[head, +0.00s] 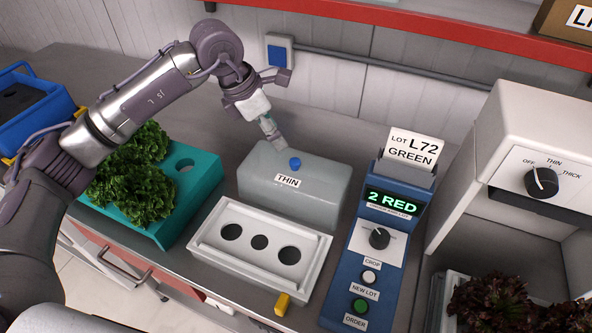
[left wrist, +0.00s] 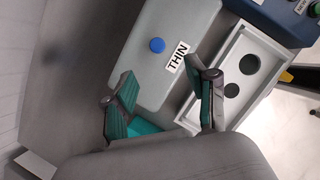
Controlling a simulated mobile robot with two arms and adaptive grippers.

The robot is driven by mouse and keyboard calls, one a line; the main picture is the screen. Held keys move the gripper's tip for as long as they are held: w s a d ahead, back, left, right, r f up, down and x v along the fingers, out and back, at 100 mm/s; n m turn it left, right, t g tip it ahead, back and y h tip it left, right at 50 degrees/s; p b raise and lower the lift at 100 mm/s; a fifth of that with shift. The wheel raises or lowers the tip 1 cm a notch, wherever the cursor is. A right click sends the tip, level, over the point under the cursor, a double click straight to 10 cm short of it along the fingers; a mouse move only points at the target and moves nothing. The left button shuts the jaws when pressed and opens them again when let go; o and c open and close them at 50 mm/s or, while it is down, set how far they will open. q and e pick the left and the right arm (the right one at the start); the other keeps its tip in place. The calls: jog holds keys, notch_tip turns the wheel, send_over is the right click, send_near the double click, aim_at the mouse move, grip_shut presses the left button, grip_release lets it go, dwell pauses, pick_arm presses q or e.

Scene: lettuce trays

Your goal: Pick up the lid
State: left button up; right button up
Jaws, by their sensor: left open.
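The lid (head: 322,187) is a grey box-shaped cover with a THIN label and a blue knob (head: 295,163) on top. It sits on the counter behind a white tray. It also shows in the left wrist view (left wrist: 150,82), with the blue knob (left wrist: 157,45) near its upper part. My left gripper (head: 275,138) is above the back edge of the lid, close to the knob but apart from it. In the left wrist view the gripper's two fingers (left wrist: 162,72) are spread with nothing between them, and the knob lies beyond the tips. My right gripper is not in view.
A white tray (head: 213,232) with round holes stands in front of the lid. A teal tray (head: 196,196) with lettuce is left. A blue control box (head: 375,266) reading 2 RED and a white machine (head: 530,125) are right. A red shelf edge (head: 400,21) runs above.

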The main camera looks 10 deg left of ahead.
pick_arm(q)
jog(key=p, duration=0.1)
send_over(294, 161)
jog(key=s+a, duration=0.2)
jog(key=f, duration=0.5)
jog(key=shift+w+f, duration=0.15)
jog(key=shift+w, duration=0.05)
jog(key=shift+w+d+f+p, duration=0.1)
jog(key=shift+d+f+p, duration=0.1)
jog(key=shift+f+p, duration=0.2)
jog(key=p+x, duration=0.1)
jog(key=x, duration=0.2)
jog(key=shift+w+d+f+p, duration=0.1)
jog(key=shift+w+f+p, duration=0.15)
jog(key=shift+f+p, duration=0.1)
jog(key=shift+w+d+f, duration=0.1)
jog(key=shift+d+f, duration=0.05)
jog(key=shift+f, duration=0.2)
grip_shut()
